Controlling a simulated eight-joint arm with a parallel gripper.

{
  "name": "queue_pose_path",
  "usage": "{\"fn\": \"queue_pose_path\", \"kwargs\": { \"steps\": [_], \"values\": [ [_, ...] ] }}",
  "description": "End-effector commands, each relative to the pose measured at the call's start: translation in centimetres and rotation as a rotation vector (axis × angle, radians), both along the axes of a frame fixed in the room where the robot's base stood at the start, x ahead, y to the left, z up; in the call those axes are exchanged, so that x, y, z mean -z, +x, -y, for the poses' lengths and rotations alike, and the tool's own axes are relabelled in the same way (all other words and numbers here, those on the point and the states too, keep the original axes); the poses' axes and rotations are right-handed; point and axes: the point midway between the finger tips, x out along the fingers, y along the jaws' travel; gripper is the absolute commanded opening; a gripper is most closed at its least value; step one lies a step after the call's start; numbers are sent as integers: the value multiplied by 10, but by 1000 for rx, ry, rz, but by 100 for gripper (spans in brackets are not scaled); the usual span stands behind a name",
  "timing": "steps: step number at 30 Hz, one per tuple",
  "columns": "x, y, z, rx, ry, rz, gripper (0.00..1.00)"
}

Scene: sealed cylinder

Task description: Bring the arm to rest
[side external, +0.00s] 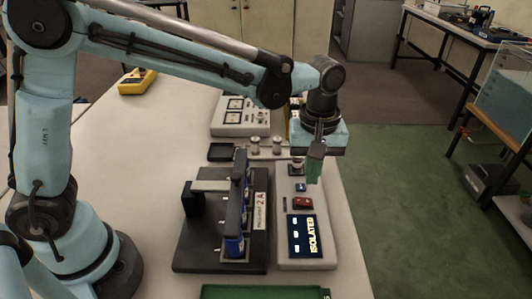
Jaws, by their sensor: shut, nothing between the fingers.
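My arm reaches from the left across the table. My gripper (314,176) points down over the far half of a pale control panel (312,263). Its greenish fingers are together, with nothing seen between them. The fingertips appear close to the panel's right edge; I cannot tell their exact height above it. The panel carries a dark display (301,237) reading "ISOLATED", a red switch (302,203), a small blue button (301,187) and a round knob (296,166) beside the fingers.
Left of the panel is a black fixture (190,257) with upright blue-and-black parts (237,210) and a "2 A" label. Behind stands a grey meter box (238,116). A yellow device (137,81) lies far left. A green tray (258,292) is at the front. Green floor lies right.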

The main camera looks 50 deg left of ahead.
Motion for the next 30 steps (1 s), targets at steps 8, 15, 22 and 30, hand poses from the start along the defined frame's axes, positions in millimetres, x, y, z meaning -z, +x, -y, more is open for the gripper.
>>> {"fn": "queue_pose_path", "kwargs": {
  "steps": [8, 15, 22, 30],
  "values": [
    [-14, 0, 0, 0, 0, 0, 0],
    [-14, 0, 0, 0, 0, 0, 0],
    [-26, -6, -18, 57, -16, 47, 0],
    [-52, -34, -74, 280, -23, 229, 0]
  ]
}}
